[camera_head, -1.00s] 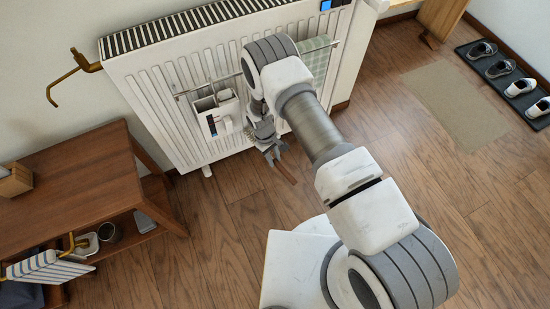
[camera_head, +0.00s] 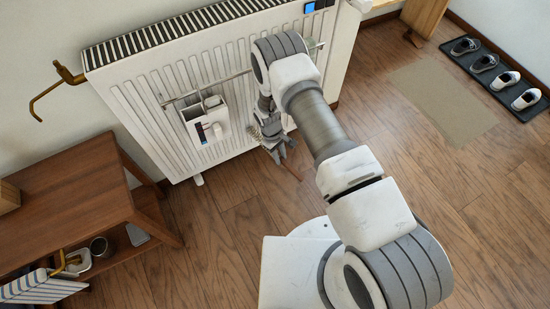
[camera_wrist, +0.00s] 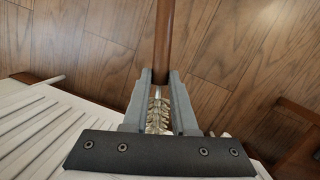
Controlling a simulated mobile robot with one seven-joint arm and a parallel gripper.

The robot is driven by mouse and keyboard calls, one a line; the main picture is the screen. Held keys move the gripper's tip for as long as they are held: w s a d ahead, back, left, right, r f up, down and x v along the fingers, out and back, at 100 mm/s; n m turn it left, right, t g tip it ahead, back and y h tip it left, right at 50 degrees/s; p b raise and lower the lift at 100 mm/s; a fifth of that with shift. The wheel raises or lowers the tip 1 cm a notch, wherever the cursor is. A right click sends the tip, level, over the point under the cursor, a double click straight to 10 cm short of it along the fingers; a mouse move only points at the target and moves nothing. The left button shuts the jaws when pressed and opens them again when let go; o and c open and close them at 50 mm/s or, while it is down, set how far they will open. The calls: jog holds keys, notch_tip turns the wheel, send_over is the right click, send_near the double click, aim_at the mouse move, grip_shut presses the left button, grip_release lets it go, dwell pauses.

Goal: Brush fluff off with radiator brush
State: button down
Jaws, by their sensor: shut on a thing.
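The brush has a brown wooden handle (camera_wrist: 163,40) and pale, spiralled bristles (camera_wrist: 158,112). My gripper (camera_wrist: 161,76) is shut on it; in the wrist view the handle points away from the fingers and the bristles lie between them. In the head view my gripper (camera_head: 279,150) is low in front of the white radiator (camera_head: 150,112), with the handle (camera_head: 293,171) pointing down to the right and the bristles (camera_head: 254,132) towards the radiator. I cannot tell whether they touch it. I cannot make out any fluff; my arm hides part of the radiator front.
A white caddy (camera_head: 193,128) hangs from a rail on the radiator, left of my gripper. A wooden table (camera_head: 70,195) stands at lower left. Shoes on a dark tray (camera_head: 541,108) and a mat (camera_head: 440,100) lie right. The floor between is clear.

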jog(key=w+d, duration=0.3)
jog(key=d, duration=0.2)
jog(key=shift+w+d, duration=0.25)
jog(key=shift+w, duration=0.05)
dwell(0.4)
jog(key=s+d+p, duration=0.3)
jog(key=s, duration=0.2)
jog(key=shift+s, duration=0.15)
dwell(0.4)
jog(key=shift+d, duration=0.1)
jog(key=s, duration=0.1)
jog(key=s+d+p, duration=0.1)
jog(key=shift+s+d, duration=0.3)
jog(key=shift+w+a+b, duration=0.45)
jog(key=shift+w+b, duration=0.25)
jog(key=shift+w, duration=0.05)
jog(key=shift+w+a+b, duration=0.5)
jog(key=shift+w+b, duration=0.15)
jog(key=shift+w, duration=0.15)
jog(key=shift+w+a+b, duration=0.45)
jog(key=shift+w+b, duration=0.25)
jog(key=shift+w, duration=0.05)
dwell(0.6)
